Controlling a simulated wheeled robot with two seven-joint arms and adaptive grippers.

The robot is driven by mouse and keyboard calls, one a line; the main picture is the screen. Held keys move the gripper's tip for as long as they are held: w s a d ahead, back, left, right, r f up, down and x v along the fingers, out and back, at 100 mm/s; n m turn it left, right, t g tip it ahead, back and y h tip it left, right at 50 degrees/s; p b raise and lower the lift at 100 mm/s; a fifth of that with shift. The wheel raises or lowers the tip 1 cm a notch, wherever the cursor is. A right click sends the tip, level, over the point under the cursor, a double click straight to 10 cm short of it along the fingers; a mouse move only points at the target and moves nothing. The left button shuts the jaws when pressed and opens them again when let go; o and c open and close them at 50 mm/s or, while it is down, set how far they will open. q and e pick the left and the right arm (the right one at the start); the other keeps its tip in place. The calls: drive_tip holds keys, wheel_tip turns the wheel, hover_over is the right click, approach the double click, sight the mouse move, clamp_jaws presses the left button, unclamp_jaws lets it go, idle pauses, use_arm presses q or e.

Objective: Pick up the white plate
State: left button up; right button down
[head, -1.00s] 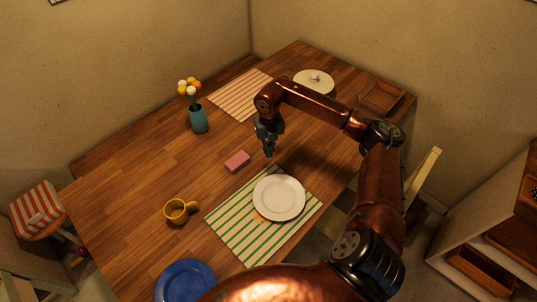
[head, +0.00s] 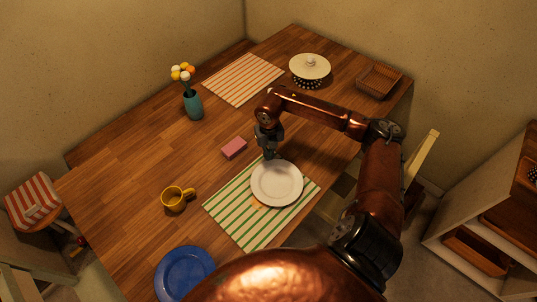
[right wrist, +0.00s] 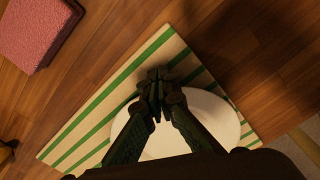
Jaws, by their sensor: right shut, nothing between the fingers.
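The white plate (head: 277,184) lies on the green-striped placemat (head: 232,222) near the table's front right edge. It also shows in the right wrist view (right wrist: 205,108), partly hidden by my gripper. My right gripper (head: 271,156) points down at the plate's far rim. In the right wrist view the fingertips (right wrist: 157,78) are together with nothing between them, over the mat by the rim. I cannot tell whether they touch the plate. My left gripper is not in view.
A pink sponge (head: 234,148) lies left of the right gripper. A yellow mug (head: 176,198), a blue plate (head: 185,272) and a teal flower vase (head: 194,105) stand on the table. A lidded pot (head: 310,68) and a basket (head: 379,81) stand at the back right.

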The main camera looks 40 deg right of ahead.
sight(273, 171)
drive_tip(key=shift+s+a+r+p, duration=0.1)
drive_tip(key=shift+s+a+p, duration=0.05)
drive_tip(key=shift+s+p, duration=0.2)
drive_tip(key=s, duration=0.1)
drive_tip(key=s+a+p, duration=0.1)
drive_tip(key=s+p, duration=0.1)
drive_tip(key=shift+s+a+r, duration=0.15)
drive_tip(key=shift+s+a, duration=0.35)
drive_tip(key=shift+s, duration=0.15)
drive_tip(key=shift+f, duration=0.3)
